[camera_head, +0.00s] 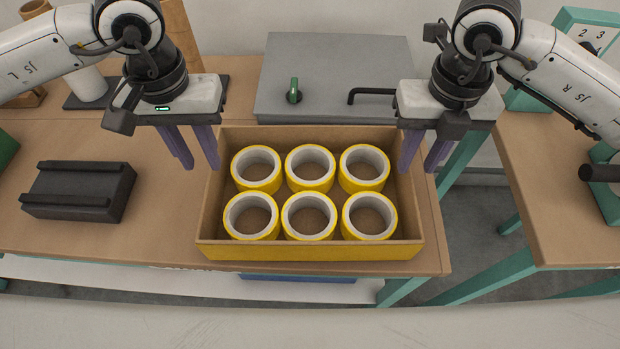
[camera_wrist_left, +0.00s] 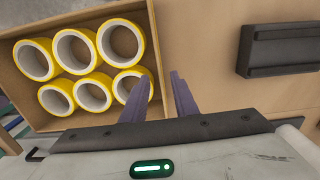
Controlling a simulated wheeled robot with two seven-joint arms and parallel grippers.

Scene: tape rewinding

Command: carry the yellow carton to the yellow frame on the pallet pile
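The yellow carton (camera_head: 310,252) is an open brown box with a yellow band along its lower front. It stands on the wooden table and holds several yellow tape rolls (camera_head: 310,216). It also shows in the left wrist view (camera_wrist_left: 75,17). My left gripper (camera_head: 198,168) is open above the carton's left side. In the left wrist view its fingers (camera_wrist_left: 178,76) point down on either side of the wall's line; contact cannot be told. My right gripper (camera_head: 420,170) is open at the carton's right wall, its fingers apart. The yellow frame and pallet pile are not in view.
A black block (camera_head: 80,190) lies left on the table (camera_head: 160,225). A grey board (camera_head: 340,65) with a green knob and black handle is behind the carton. A second table (camera_head: 560,205) stands at right across a gap. Table space between block and carton is clear.

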